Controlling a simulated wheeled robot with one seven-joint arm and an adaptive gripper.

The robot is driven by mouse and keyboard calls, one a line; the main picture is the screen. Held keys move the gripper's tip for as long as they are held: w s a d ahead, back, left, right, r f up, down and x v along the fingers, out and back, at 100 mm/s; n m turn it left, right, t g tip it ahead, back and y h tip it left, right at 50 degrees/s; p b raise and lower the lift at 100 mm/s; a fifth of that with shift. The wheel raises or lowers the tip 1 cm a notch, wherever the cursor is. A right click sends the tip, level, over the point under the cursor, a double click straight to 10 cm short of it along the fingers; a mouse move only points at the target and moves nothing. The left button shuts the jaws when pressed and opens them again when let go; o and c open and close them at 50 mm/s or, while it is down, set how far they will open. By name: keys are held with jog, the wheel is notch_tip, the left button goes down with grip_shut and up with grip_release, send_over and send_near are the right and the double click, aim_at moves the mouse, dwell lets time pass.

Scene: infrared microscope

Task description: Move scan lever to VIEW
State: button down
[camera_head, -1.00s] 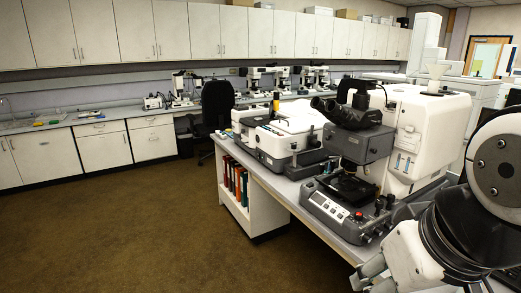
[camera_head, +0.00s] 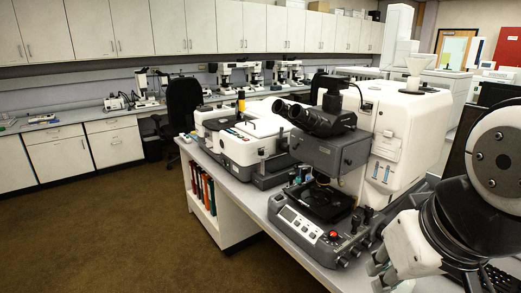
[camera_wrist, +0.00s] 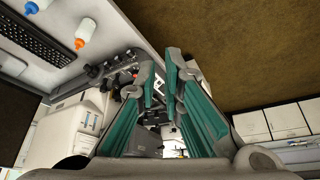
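The infrared microscope stands on the bench at centre right of the head view, with a dark grey body (camera_head: 337,152), black eyepieces (camera_head: 310,117) and a white housing (camera_head: 405,125) behind. Its low grey control base (camera_head: 305,228) has a small display, buttons and dark and red knobs (camera_head: 343,235) at the right end. I cannot pick out the scan lever or read a VIEW label. My gripper (camera_head: 380,272) is low at the right, in front of the bench, apart from the microscope. In the wrist view its teal-padded fingers (camera_wrist: 158,68) stand apart, with nothing held. The microscope lies beyond them, partly hidden.
White instruments (camera_head: 235,135) stand left of the microscope on the same bench. A keyboard (camera_wrist: 40,35) and bottles with blue (camera_wrist: 32,7) and orange (camera_wrist: 80,42) caps lie on the bench in the wrist view. Brown floor (camera_head: 95,225) at the left is clear.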

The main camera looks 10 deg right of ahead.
aim_at(296, 147)
jog(key=w+d+f+m+t+y, duration=0.2)
jog(key=w+m+t, duration=0.2)
jog(key=w, duration=0.8)
jog(key=w+d+f+m+t+y+b, duration=0.1)
jog(key=w+m+t, duration=0.4)
jog(key=w, duration=0.7)
jog(key=w+d+f+m+t+y, duration=0.3)
jog(key=w+f+m+t+y, duration=0.1)
jog(key=w, duration=0.8)
jog(key=shift+f+m+t+b, duration=0.15)
jog(key=shift+m+t+b, duration=0.25)
jog(key=shift+t, duration=0.1)
jog(key=shift+w, duration=0.2)
jog(key=x, duration=1.4)
jog(key=shift+a, duration=0.1)
